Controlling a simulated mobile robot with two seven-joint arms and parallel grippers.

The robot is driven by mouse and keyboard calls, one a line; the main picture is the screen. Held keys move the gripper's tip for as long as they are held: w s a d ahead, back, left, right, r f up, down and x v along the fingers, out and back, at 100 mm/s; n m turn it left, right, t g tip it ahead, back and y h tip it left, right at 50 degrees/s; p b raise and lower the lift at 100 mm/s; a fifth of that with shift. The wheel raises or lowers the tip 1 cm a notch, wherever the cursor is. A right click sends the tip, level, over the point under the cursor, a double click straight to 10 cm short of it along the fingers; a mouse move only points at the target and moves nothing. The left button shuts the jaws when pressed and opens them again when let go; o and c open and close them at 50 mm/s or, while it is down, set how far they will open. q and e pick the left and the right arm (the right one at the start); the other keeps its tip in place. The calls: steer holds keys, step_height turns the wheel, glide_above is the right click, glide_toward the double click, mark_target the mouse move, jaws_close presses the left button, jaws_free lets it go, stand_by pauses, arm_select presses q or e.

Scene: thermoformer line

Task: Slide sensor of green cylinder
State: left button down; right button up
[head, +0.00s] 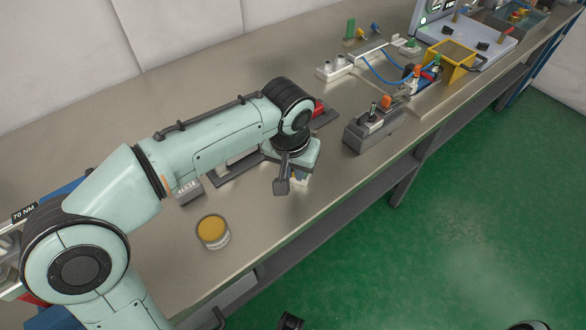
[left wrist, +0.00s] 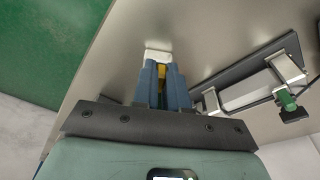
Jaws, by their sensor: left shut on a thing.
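My left gripper (head: 299,176) points down over the bench, mostly hidden by its own wrist in the head view. In the left wrist view its blue fingers (left wrist: 163,88) are close together, shut on a small white and yellow piece (left wrist: 158,56) that shows at their tips. A small green part with a black piece (left wrist: 286,99) sits at the right of the left wrist view, beside a silver bracket. I cannot tell if it belongs to the green cylinder or its sensor.
A dark rail (left wrist: 245,78) with silver brackets lies close to the gripper. A tin with a yellow top (head: 213,231) stands nearer the bench's front edge. A grey box with a lever (head: 374,128) stands to the right. Fixtures with blue tubing fill the far bench.

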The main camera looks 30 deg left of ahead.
mark_target(293, 176)
arm_select(q)
steer(key=shift+s+f+b, duration=0.2)
steer(key=shift+f+b, duration=0.6)
steer(key=shift+f, duration=0.65)
arm_select(e)
steer(key=shift+s+f, duration=0.2)
steer(key=shift+f, duration=0.7)
arm_select(q)
steer(key=c, duration=1.1)
jaws_free()
step_height(293, 176, up, 14)
steer(key=s+p, duration=0.2)
steer(key=p, duration=0.2)
steer(key=shift+s+d+r, duration=0.15)
steer(key=shift+s+d, duration=0.05)
steer(key=shift+s, duration=0.1)
arm_select(e)
steer(key=shift+w+r, duration=0.2)
steer(key=shift+r, duration=1.8)
